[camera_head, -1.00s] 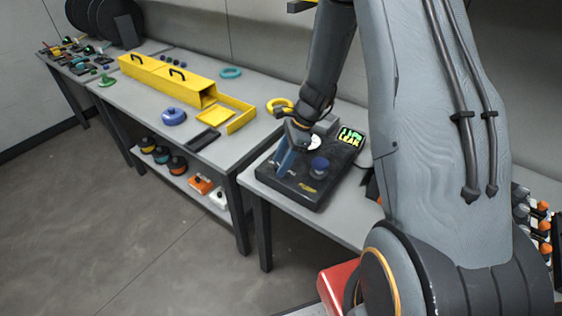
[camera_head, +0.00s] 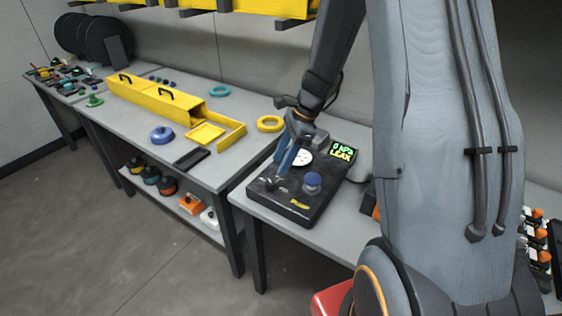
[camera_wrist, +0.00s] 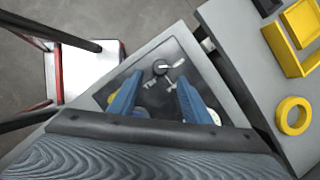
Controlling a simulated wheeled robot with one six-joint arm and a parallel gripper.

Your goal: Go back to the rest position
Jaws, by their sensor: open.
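My gripper (camera_head: 286,165) is open and empty above the black leak tester (camera_head: 286,193) on the near bench. Its two blue fingers (camera_wrist: 158,97) stand apart in the wrist view, with the tester's panel between and beyond them. On the tester the head view shows a white round gauge (camera_head: 304,158), a blue cap or jar (camera_head: 312,183) and a lit display (camera_head: 342,152) that reads "0 kPa LEAK". The gripper hides part of the tester.
The yellow ring (camera_head: 270,124), yellow tray (camera_head: 206,134), long yellow box (camera_head: 150,100), blue round part (camera_head: 162,135) and dark tray (camera_head: 192,158) lie on the long bench. Yellow shelving (camera_head: 240,6) hangs above. A red-edged cart (camera_wrist: 75,75) stands beside the tester bench.

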